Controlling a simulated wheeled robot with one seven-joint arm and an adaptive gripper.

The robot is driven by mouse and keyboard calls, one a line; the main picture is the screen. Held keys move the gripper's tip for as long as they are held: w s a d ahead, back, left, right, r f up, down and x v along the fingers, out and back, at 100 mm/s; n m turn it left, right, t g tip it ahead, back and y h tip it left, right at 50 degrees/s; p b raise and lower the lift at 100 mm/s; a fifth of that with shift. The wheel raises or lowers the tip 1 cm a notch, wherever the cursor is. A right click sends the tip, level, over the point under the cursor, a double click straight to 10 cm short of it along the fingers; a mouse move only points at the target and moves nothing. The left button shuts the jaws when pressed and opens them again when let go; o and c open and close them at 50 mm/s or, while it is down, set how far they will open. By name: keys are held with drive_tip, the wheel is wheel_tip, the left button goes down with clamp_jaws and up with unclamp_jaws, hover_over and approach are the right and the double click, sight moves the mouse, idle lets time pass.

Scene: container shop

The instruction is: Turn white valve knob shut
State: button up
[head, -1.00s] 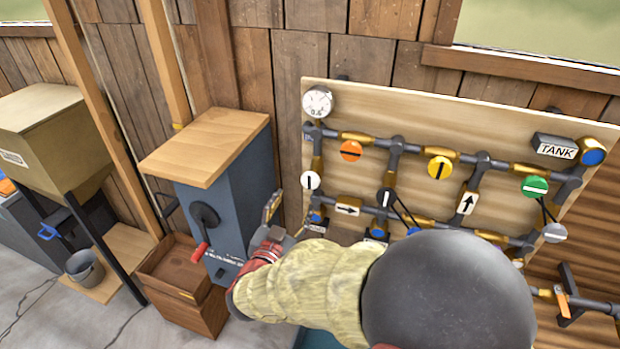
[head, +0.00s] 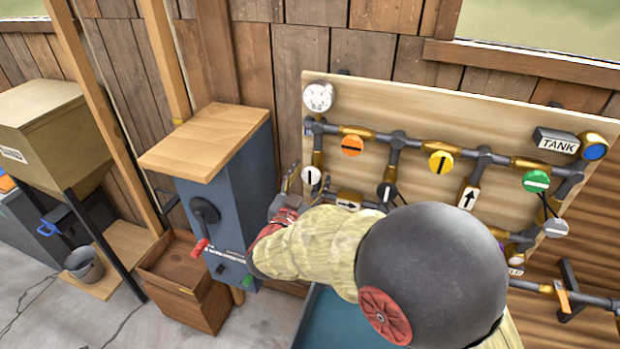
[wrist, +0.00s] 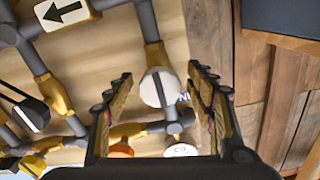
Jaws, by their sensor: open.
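The white valve knob (head: 311,177) is a round white disc with a dark line, on the left vertical pipe of the wooden board. Its line runs about upright, along that pipe. My gripper (head: 304,187) is just beside it, partly hidden by my own arm. The fingers are spread, with nothing held. I cannot tell how far the knob is beyond the fingertips.
A round gauge (head: 318,97) sits above the knob. A blue cabinet (head: 235,180) with a red-handled crank stands close on the left.

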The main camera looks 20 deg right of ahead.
drive_tip(key=c, duration=1.1)
drive_tip(key=shift+c, duration=0.3)
